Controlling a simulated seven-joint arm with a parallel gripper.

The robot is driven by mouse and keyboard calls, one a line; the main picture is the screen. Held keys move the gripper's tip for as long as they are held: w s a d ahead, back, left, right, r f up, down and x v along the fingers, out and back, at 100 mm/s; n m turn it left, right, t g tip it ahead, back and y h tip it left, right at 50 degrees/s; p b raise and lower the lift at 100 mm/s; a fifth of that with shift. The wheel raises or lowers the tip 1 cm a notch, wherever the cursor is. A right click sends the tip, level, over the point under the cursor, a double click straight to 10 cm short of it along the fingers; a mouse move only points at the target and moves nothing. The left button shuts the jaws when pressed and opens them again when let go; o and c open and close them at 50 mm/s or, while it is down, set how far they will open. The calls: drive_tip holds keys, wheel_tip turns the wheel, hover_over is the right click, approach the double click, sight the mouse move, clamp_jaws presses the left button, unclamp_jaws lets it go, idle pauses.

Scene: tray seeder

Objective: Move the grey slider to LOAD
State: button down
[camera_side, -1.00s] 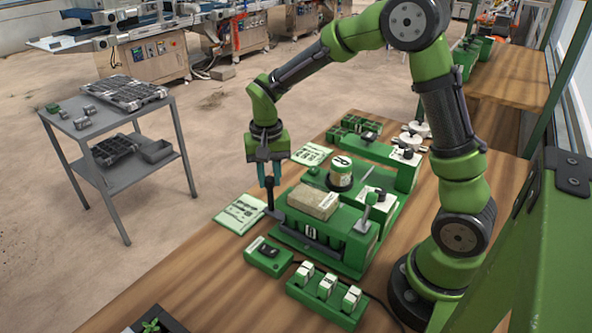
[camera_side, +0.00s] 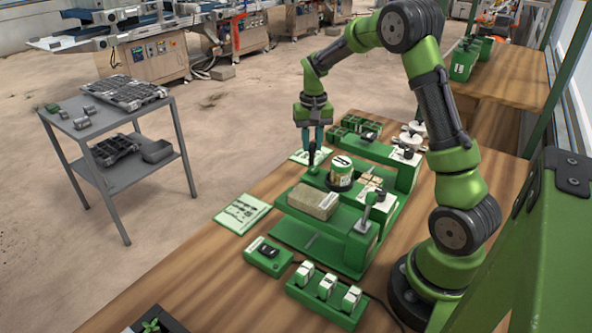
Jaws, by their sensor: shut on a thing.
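My gripper (camera_side: 314,139) is shut on the dark upright handle (camera_side: 312,155) of the grey slider, at the back left of the green seeder machine (camera_side: 352,240). The slider's body below the handle is mostly hidden behind the machine's parts. A tan block (camera_side: 313,201) sits on the front part of the machine. I cannot read any LOAD mark at this size.
A green switch box (camera_side: 268,256) and a green block with several white rockers (camera_side: 327,295) lie in front of the machine. A printed sheet (camera_side: 241,214) lies to its left. A small lever (camera_side: 366,213) stands on the machine's right. A grey cart (camera_side: 110,130) stands apart at left.

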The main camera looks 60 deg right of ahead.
drive_tip(key=shift+d, duration=0.3)
drive_tip(key=c, duration=0.9)
unclamp_jaws()
wheel_tip(320, 180, up, 17)
